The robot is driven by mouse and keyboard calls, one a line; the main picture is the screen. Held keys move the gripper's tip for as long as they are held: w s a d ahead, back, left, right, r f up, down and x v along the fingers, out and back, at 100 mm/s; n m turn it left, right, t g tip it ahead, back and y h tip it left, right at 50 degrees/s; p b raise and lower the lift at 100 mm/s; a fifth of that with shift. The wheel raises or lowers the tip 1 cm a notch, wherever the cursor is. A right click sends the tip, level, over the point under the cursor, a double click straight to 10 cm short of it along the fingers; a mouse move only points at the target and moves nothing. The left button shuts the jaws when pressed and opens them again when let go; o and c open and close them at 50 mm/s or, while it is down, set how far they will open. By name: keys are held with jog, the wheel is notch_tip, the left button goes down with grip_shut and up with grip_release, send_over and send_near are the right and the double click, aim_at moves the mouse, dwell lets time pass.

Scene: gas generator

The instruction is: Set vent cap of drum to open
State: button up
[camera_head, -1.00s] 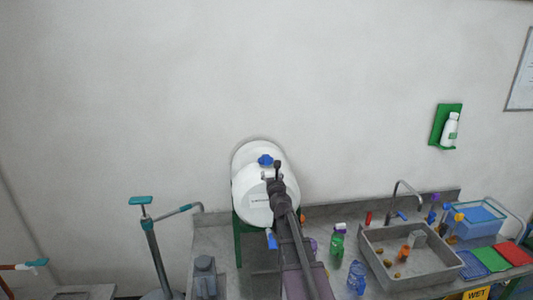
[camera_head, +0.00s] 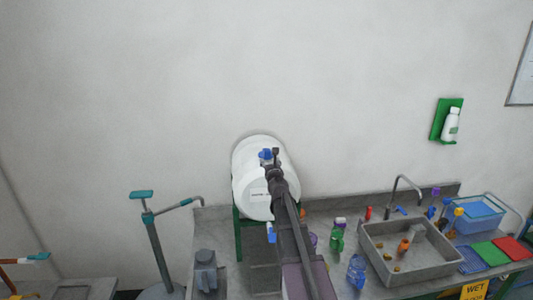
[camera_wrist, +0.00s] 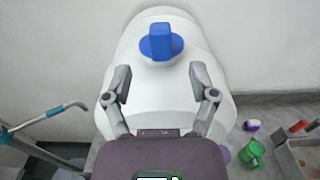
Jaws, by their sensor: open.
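The white drum (camera_head: 255,194) lies on its side on a green stand on the counter. It also fills the middle of the wrist view (camera_wrist: 160,105). The blue vent cap (camera_wrist: 160,43) sits on top of the drum, with a raised grip bar over a round base. In the head view the cap (camera_head: 265,154) shows just beside my gripper (camera_head: 274,158). In the wrist view my gripper (camera_wrist: 160,78) is open and empty, its two fingers spread above the drum. The cap lies beyond the fingertips, centred between them and apart from both. A blue tap (camera_head: 271,233) hangs at the drum's front.
A grey sink (camera_head: 410,250) with small items stands right of the drum. A green bottle (camera_head: 337,237) and a blue bottle (camera_head: 356,272) stand between them. A teal-handled pump (camera_head: 152,240) stands at left. The wall is behind the drum.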

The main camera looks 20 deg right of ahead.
aim_at(267, 153)
jog(key=x, duration=0.8)
jog(key=shift+w+d, duration=0.1)
jog(key=shift+w, duration=0.15)
grip_shut()
jog(key=shift+a, duration=0.2)
jog(key=shift+d, duration=0.15)
